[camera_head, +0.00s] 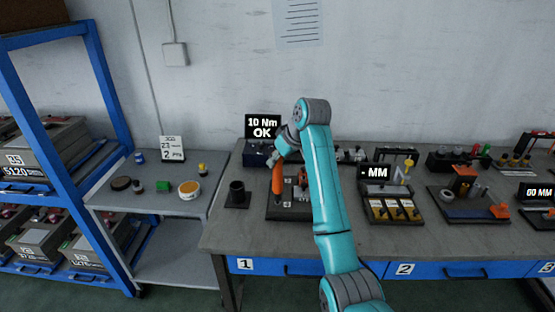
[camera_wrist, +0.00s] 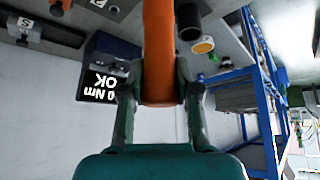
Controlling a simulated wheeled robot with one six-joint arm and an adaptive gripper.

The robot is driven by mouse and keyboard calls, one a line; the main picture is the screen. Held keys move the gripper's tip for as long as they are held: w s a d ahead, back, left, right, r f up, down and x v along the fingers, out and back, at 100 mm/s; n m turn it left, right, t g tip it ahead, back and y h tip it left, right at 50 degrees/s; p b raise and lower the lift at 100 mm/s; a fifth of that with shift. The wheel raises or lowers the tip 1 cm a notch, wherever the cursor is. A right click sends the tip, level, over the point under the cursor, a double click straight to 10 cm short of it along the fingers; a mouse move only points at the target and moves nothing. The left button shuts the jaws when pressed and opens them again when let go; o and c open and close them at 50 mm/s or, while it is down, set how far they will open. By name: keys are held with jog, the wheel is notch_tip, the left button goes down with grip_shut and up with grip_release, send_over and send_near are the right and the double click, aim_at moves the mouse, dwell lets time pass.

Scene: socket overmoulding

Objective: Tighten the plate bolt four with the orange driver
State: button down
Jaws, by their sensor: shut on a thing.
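My gripper (camera_head: 277,156) is shut on the orange driver (camera_head: 277,180). The driver hangs roughly upright below the gripper, over the dark plate fixture (camera_head: 288,211) at the left of the bench. In the wrist view the orange driver (camera_wrist: 158,50) runs between my two fingers (camera_wrist: 160,92) and out at the top edge. The driver's tip and the plate bolts are too small or hidden to tell apart, so I cannot tell which bolt the tip is at. A black display (camera_head: 262,127) behind reads "10 Nm OK".
A black cup-like holder (camera_head: 237,194) stands left of the fixture. A tray with yellow compartments (camera_head: 393,211) and a sign reading "MM" (camera_head: 378,173) are on the right. A side table (camera_head: 150,207) with small items and a blue rack (camera_head: 92,180) are at left.

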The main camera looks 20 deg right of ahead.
jog(key=shift+f, duration=1.35)
dwell(2.2)
jog(key=shift+r, duration=2.7)
jog(key=shift+w+a, duration=0.1)
